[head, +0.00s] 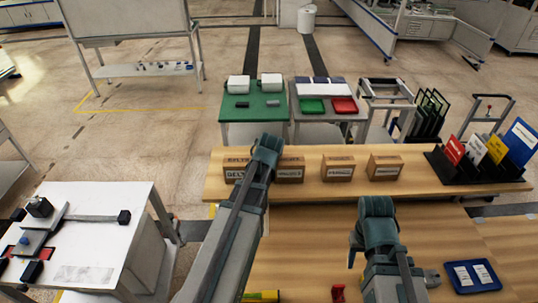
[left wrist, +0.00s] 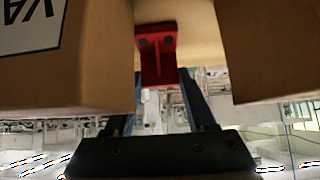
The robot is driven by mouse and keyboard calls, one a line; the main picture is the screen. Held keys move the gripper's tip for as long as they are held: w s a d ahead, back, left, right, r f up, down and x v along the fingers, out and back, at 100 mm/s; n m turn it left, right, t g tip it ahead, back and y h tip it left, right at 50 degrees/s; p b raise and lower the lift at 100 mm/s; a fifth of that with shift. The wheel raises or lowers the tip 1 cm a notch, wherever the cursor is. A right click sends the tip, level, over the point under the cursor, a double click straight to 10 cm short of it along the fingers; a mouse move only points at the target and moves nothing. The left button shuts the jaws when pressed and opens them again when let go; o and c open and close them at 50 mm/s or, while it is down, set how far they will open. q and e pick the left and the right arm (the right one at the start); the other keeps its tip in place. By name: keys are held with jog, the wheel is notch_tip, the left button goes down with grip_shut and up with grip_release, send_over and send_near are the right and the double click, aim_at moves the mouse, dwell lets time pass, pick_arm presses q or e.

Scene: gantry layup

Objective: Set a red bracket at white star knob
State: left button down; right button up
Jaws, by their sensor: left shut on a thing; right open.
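A red bracket (left wrist: 157,52) is held between the fingertips of my left gripper (left wrist: 160,78) in the left wrist view, with cardboard boxes close on both sides. In the head view my left arm reaches up to the boxes on the shelf, and its fingers and the held bracket are hidden. Another red bracket (head: 338,293) lies on the near table at the bottom edge. I cannot make out a white star knob.
Cardboard boxes (head: 339,168) stand in a row on the wooden shelf (head: 415,178). A blue tray (head: 472,275) sits at right. A white table (head: 112,243) with a fixture and red patches (head: 43,254) stands at left. Green and red trays stand farther back.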

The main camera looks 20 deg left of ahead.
pick_arm(q)
jog(key=shift+w+a+r+p, duration=0.1)
jog(key=shift+w+r+p, duration=0.1)
jog(key=shift+r+p, duration=0.3)
notch_tip(320, 180, up, 6)
jog(key=r+p, duration=0.1)
jog(key=p, duration=0.5)
jog(key=w+a, duration=0.4)
jog(key=w, duration=0.4)
jog(key=w+a+f, duration=0.1)
jog(key=w+a, duration=0.3)
jog(key=w, duration=0.5)
jog(key=shift+w+a, duration=0.3)
jog(key=shift+s, duration=0.1)
